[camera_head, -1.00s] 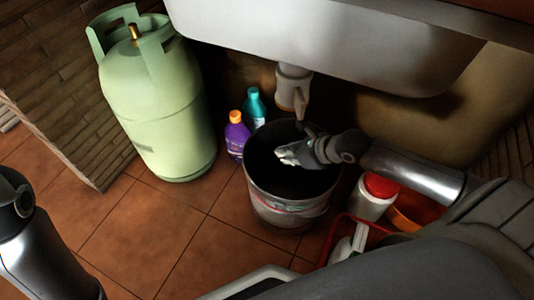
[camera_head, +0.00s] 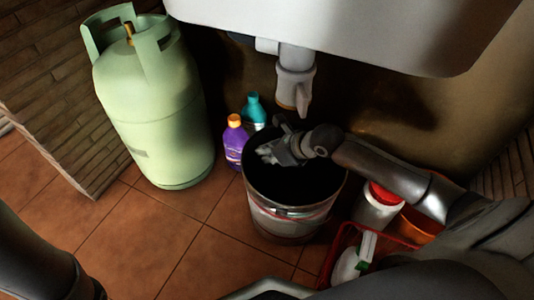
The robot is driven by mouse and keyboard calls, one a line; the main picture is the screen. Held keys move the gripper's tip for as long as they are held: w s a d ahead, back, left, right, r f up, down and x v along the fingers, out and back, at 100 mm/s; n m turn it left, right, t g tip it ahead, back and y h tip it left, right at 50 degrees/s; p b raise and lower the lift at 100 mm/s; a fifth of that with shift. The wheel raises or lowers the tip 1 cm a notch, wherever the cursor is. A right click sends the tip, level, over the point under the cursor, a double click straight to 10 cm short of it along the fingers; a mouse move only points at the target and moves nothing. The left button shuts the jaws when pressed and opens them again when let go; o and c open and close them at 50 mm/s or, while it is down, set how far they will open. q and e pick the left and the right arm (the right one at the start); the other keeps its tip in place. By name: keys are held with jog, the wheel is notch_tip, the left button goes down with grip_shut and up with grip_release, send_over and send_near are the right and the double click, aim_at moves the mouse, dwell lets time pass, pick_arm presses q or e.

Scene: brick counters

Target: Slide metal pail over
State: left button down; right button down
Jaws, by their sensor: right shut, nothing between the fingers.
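The metal pail (camera_head: 290,222) stands upright on the tiled floor under the sink, its dark open mouth facing up. My right gripper (camera_head: 266,152) reaches in from the right, over the far left part of the pail's mouth. It is shut and holds nothing. Whether its fingers touch the inner wall or rim cannot be told in the dark opening. My left arm shows only as a dark link at the lower left edge; its gripper is outside the view.
A green gas cylinder (camera_head: 155,110) stands left. A purple bottle (camera_head: 234,143) and a teal bottle (camera_head: 253,108) stand behind the pail. A red-lidded white container (camera_head: 377,207), orange bowl (camera_head: 420,225) and red basket (camera_head: 335,245) are right. The sink (camera_head: 350,30) hangs above. Floor at front left is clear.

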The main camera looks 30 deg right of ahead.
jog(key=w, duration=0.1)
jog(key=w+a, duration=0.1)
jog(key=shift+w+a, duration=0.25)
jog(key=shift+w, duration=0.1)
jog(key=v, duration=0.7)
jog(key=shift+s+r, duration=0.15)
jog(key=shift+r, duration=0.1)
